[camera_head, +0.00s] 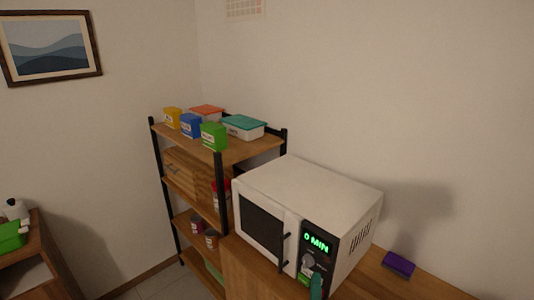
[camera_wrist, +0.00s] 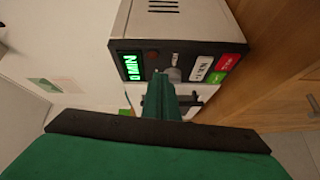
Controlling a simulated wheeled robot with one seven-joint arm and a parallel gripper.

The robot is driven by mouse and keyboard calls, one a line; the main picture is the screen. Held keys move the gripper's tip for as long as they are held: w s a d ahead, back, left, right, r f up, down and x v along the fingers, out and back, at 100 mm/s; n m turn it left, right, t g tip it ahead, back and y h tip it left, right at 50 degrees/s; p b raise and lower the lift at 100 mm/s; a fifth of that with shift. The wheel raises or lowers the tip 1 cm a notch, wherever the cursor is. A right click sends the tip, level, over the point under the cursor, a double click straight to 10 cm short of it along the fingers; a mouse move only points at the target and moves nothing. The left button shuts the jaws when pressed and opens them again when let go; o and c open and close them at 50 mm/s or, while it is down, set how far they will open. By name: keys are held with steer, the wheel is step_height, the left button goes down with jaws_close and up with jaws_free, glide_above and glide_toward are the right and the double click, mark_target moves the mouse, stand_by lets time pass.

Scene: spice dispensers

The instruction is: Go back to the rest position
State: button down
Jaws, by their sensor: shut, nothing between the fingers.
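My gripper (camera_wrist: 160,88) is shut and empty, its green fingers together, pointing at the front of the white microwave (camera_wrist: 205,22). In the wrist view the fingertips are just in front of the control panel, close to the grey dial (camera_wrist: 174,73); I cannot tell whether they touch it. In the head view a small teal tip of my gripper (camera_head: 317,286) shows at the bottom edge, below the panel of the microwave (camera_head: 310,190). The panel display (camera_head: 318,242) reads 0 MIN. The microwave door looks shut. The rest of my arm is out of the head view.
The microwave stands on a wooden counter (camera_head: 250,278). A purple box-like thing (camera_head: 398,265) lies to its right. A shelf rack (camera_head: 247,147) with coloured boxes stands behind left. A low wooden unit (camera_head: 45,262) is at the far left, with open floor between.

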steer(key=s+a+f+m+g+y, duration=0.1)
steer(key=s+a+f+m, duration=0.25)
steer(key=s+f, duration=0.45)
steer(key=s+a+f+m+y, duration=0.1)
steer(key=s+a+f+m, duration=0.35)
steer(key=s, duration=0.65)
steer(key=s+a+m+y, duration=0.1)
steer(key=s+a+m, duration=0.2)
steer(key=s, duration=0.6)
steer(key=s+a+f+m+g, duration=0.1)
steer(key=s+a+m, duration=0.2)
steer(key=s, duration=0.7)
steer(key=shift+y, duration=0.4)
steer(key=shift+w+f, duration=0.1)
